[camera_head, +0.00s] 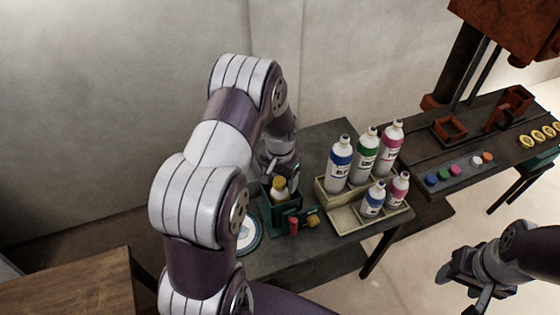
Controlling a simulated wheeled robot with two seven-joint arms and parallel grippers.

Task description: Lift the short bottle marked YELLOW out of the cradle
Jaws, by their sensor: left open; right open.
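A short bottle with a yellowish cap (279,187) stands in a dark green cradle (270,216) on the dark table; its lower part is hidden by the cradle wall, and I cannot read its marking. My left gripper (281,171) is just above and behind the bottle's top, pointing down; its fingers are small and partly hidden, and it appears open. I cannot tell whether it touches the bottle. My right gripper (468,290) is open and empty, low at the lower right, away from the table.
Right of the cradle, a stepped wooden rack (345,218) holds several blue, green and pink labelled bottles. A red piece (294,226) and a yellow piece (313,220) sit at the cradle's front. A round white dish (247,236) lies left. A bench (465,150) with coloured buttons stands further right.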

